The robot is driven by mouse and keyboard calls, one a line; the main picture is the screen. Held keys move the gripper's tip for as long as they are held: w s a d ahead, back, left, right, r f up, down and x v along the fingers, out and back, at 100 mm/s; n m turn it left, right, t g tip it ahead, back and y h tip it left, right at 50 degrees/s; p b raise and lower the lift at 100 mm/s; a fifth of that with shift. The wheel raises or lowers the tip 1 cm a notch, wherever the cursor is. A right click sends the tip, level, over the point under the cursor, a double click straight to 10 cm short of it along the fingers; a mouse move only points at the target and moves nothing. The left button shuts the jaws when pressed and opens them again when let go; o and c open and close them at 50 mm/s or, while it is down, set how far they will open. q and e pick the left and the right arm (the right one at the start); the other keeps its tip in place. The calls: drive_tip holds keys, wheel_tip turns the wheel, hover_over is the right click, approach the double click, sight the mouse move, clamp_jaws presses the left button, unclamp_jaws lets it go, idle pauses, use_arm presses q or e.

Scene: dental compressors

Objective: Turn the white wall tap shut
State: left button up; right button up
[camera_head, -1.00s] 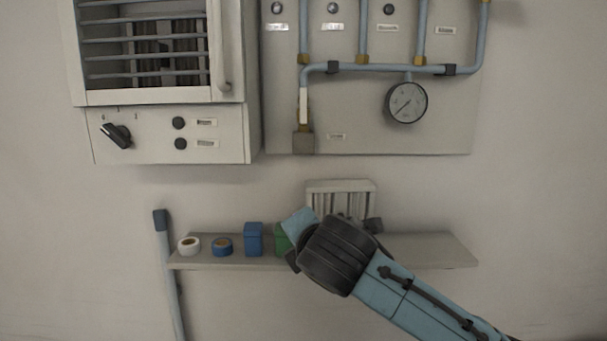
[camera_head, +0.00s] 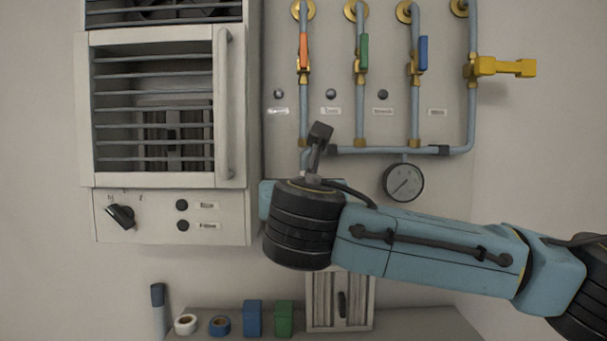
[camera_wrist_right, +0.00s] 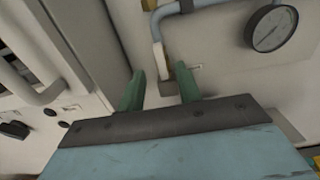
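The white tap (camera_wrist_right: 158,56) shows in the right wrist view. Its white lever lies along the blue pipe, above a grey wall block. In the head view my right wrist and forearm hide the tap. My right gripper (camera_wrist_right: 159,80) has two green fingers spread apart with nothing held between them. The tap and the lower end of its pipe show between and beyond the fingertips; I cannot tell the exact gap. In the head view my right arm reaches in from the right and its fingers are hidden behind the wrist. My left gripper is not in view.
A gauge (camera_head: 403,182) hangs right of my wrist. Orange (camera_head: 304,50), green (camera_head: 364,52), blue (camera_head: 423,54) and yellow (camera_head: 505,67) taps sit above. A white cabinet (camera_head: 87,130) with a handle (camera_head: 225,105) stands close on the left. A shelf (camera_head: 420,322) lies below.

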drive_tip(key=w+p, duration=0.2)
drive_tip(key=w, duration=0.6)
clamp_jaws()
